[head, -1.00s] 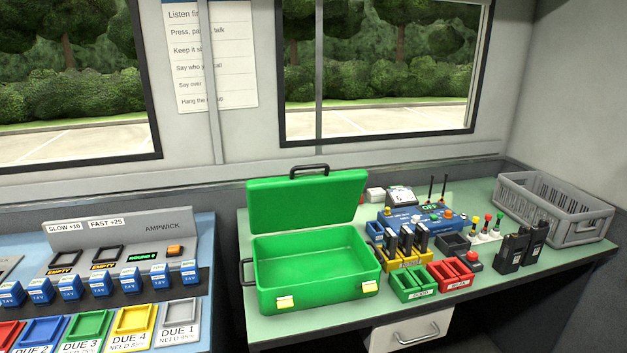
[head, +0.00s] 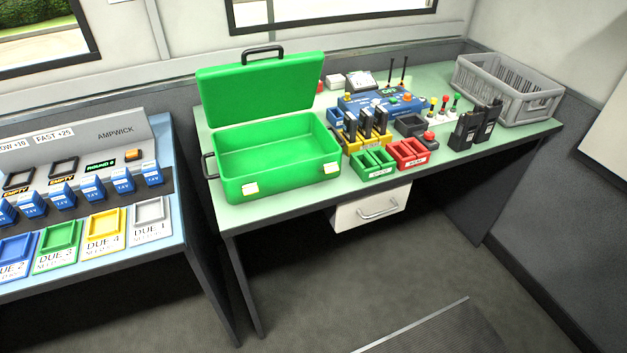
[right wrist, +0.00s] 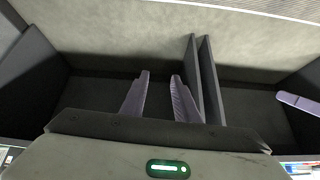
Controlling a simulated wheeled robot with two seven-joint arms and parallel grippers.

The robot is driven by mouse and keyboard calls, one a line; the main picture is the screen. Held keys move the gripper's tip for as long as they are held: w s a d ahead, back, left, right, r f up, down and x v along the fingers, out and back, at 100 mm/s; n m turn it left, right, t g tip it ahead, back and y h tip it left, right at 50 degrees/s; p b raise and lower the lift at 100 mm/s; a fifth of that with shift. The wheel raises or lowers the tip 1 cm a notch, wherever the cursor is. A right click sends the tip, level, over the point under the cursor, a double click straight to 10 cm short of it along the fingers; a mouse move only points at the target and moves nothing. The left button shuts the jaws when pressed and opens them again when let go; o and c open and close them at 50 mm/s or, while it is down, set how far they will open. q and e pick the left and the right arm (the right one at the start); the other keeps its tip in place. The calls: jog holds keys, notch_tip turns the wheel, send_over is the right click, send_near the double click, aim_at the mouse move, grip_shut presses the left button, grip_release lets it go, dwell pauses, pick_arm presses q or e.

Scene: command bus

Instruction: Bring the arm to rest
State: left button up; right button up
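My right gripper (right wrist: 160,76) shows in the right wrist view. Its two grey-purple fingers are apart with nothing between them, and it points over a bare grey floor beside dark upright panels. Neither gripper shows in the head view. A grey-purple bar (right wrist: 299,103) lies at the right edge of the right wrist view; I cannot tell what it belongs to. My left gripper cannot be made out in any view.
An open green case (head: 275,160) stands on the green-topped desk (head: 290,205), beside several small bins, two black radios and a grey crate (head: 510,95). A charging bench (head: 170,235) stands at left. A drawer (head: 370,207) hangs under the desk.

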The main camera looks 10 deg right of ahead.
jog(key=shift+s+a+f+t+y, duration=0.15)
jog(key=shift+a+f+t, duration=0.15)
jog(key=shift+f, duration=0.3)
jog(key=shift+a+f+t+y, duration=0.1)
jog(key=shift+a+f+t, duration=0.15)
jog(key=shift+f, duration=0.3)
jog(key=shift+s+a+f+t+y, duration=0.1)
jog(key=shift+a+f+t+y, duration=0.1)
jog(key=shift+f+t, duration=0.3)
